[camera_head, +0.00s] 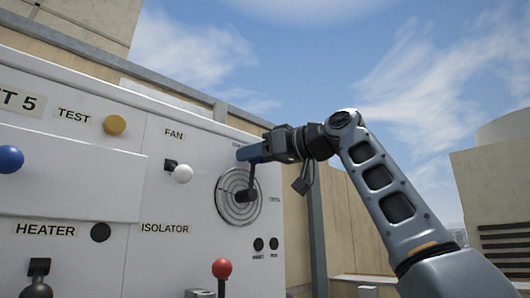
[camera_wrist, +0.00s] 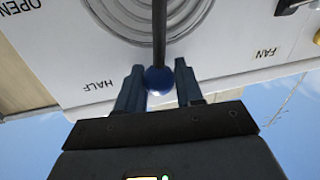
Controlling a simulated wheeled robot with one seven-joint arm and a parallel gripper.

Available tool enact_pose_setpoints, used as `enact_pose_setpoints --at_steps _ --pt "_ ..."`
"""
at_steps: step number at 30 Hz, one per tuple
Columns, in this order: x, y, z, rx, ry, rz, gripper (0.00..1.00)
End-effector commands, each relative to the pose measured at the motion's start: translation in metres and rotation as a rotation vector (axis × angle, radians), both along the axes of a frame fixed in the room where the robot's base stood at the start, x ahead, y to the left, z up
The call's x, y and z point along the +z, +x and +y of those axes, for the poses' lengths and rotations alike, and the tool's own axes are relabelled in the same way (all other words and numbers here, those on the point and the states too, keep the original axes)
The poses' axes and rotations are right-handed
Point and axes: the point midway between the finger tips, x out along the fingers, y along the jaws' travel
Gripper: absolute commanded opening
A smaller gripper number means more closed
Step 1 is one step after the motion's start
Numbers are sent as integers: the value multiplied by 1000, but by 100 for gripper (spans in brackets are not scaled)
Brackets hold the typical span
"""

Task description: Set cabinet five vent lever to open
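The vent lever (camera_head: 252,182) is a dark arm with a blue ball knob (camera_wrist: 159,80), on a round ringed dial (camera_head: 228,190) at the right of the white cabinet. The lever points roughly up in the head view. In the wrist view, which is turned upside down, the lever (camera_wrist: 159,35) lies clear of the HALF label (camera_wrist: 97,85) and the OPEN label (camera_wrist: 18,6). My gripper (camera_wrist: 160,78) has its two fingers on either side of the knob, close against it, and looks shut on it. In the head view my gripper (camera_head: 250,152) hides the knob.
The cabinet face also carries a yellow TEST knob (camera_head: 115,125), a white-ball FAN lever (camera_head: 182,174), a blue knob (camera_head: 10,159), a black HEATER knob (camera_head: 39,268) and a red-ball lever (camera_head: 222,268).

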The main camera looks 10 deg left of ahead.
Motion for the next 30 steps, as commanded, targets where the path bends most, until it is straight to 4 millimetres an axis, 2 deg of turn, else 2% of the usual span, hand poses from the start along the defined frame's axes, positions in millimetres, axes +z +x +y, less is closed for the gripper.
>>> enact_pose_setpoints --at_steps 1,11,20,30 --pt "0 0 0 0 0 0 31" --pt "0 0 0 0 0 0 0" --pt "-1 -1 0 0 1 2 0" --pt "-2 -11 -2 1 22 27 0"
